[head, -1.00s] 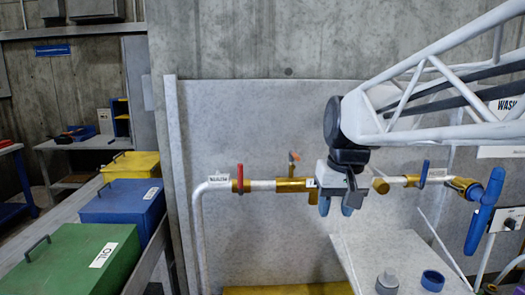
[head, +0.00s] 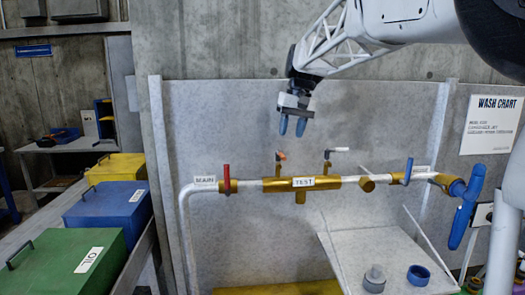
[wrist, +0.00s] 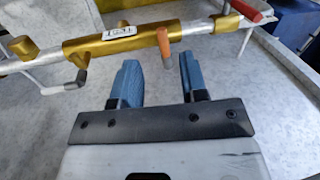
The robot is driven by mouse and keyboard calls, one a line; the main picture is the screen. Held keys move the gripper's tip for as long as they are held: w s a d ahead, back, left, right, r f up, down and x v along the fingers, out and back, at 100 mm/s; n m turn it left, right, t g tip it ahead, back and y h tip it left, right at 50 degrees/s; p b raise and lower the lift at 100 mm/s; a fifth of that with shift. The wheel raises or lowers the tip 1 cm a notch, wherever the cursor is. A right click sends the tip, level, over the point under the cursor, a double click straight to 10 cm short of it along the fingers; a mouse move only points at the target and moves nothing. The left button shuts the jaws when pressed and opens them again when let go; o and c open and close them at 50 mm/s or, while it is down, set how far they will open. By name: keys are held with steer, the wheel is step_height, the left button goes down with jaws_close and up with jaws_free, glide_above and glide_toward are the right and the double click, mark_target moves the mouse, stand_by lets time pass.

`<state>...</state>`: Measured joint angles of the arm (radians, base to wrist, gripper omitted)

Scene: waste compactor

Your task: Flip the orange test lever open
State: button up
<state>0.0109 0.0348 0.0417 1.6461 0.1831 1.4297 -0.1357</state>
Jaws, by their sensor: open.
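The orange test lever (head: 281,156) is a small handle on the brass pipe section (head: 270,184) with the "TEST" label (head: 304,182). In the wrist view the orange lever (wrist: 162,42) sticks out from the brass pipe toward my fingers. My gripper (head: 292,126) hangs above the lever in the head view, its two blue fingers pointing down. In the wrist view my gripper (wrist: 158,65) is open and empty, and the lever's tip lies just beyond the gap between the fingers. I cannot tell whether they touch.
A similar white-handled lever (head: 338,149) stands right of the orange one. A red handle (head: 227,178) by the "MAIN" label and a blue handle (head: 408,171) flank the brass section. A grey panel (head: 225,120) backs the pipe. A tilted grey board (head: 385,250) is below right.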

steer(key=shift+w+a+r, duration=0.1)
steer(key=shift+w+r, duration=0.1)
steer(key=shift+w, duration=0.5)
steer(key=shift+w+r, duration=0.15)
steer(key=shift+w, duration=0.5)
steer(key=shift+f, duration=0.15)
steer(key=shift+s+a+f, duration=0.1)
steer(key=shift+a+f, duration=0.15)
steer(key=shift+f, duration=1)
steer(key=shift+w+a+f, duration=0.1)
steer(key=shift+a+f, duration=0.15)
steer(key=shift+f, duration=0.95)
steer(key=shift+s+a+f, duration=0.1)
steer(key=shift+a+f, duration=0.15)
steer(key=shift+f, duration=1)
jaws_close()
